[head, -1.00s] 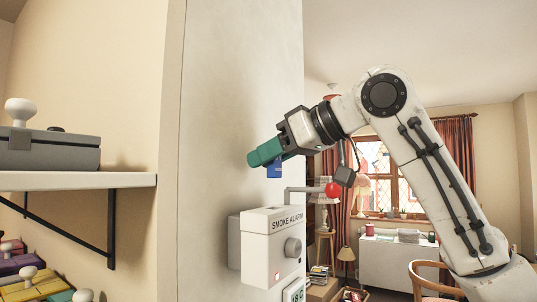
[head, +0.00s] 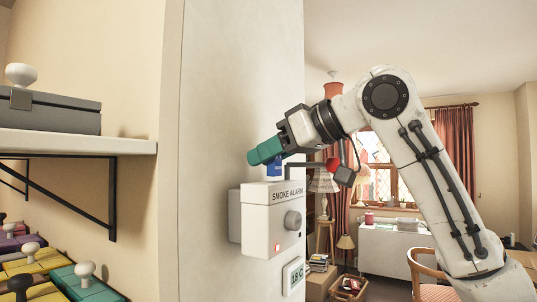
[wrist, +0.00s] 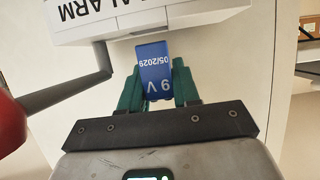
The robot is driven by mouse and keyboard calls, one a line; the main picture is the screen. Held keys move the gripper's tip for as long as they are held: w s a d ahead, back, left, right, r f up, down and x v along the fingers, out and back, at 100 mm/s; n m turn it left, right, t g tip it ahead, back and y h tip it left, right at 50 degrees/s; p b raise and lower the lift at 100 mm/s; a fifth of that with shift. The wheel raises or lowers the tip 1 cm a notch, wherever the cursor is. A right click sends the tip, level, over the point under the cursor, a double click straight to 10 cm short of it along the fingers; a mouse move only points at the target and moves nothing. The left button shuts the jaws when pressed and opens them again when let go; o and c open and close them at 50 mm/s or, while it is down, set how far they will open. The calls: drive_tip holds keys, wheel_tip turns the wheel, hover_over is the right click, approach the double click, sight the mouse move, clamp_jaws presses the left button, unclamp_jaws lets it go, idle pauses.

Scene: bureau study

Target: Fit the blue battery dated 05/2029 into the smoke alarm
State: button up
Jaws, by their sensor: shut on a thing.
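My gripper (head: 266,152) has green fingers and is shut on the blue battery (head: 275,170). In the wrist view the battery (wrist: 153,70) lies between the fingers (wrist: 157,88), its label reading 9 V and 05/2029 upside down. The white smoke alarm (head: 270,215) is fixed to the wall panel, with a knob and a small red light on it. The alarm's lettered face (wrist: 92,12) fills the top of the wrist view.
A dark bar with a red ball (head: 332,165) stands out above the alarm, close to my gripper's right side. A shelf (head: 70,143) with a grey box is at left, above several coloured blocks with knobs.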

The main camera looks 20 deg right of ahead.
sight(280, 169)
drive_tip(key=shift+f+b, duration=0.75)
drive_tip(key=shift+f, duration=0.7)
idle(0.6)
drive_tip(key=shift+d+f, duration=0.1)
drive_tip(key=shift+d, duration=0.05)
idle(1.2)
drive_tip(key=o, duration=1.1)
drive_tip(key=shift+f, duration=0.1)
drive_tip(key=shift+f, duration=0.1)
drive_tip(key=r+p, duration=0.4)
drive_tip(key=r, duration=0.1)
drive_tip(key=shift+d+p, duration=0.2)
drive_tip(key=shift+p, duration=0.1)
drive_tip(key=shift+a+r+p, duration=0.2)
drive_tip(key=shift+r+p, duration=0.9)
drive_tip(key=shift+r, duration=0.2)
drive_tip(key=shift+f, duration=0.1)
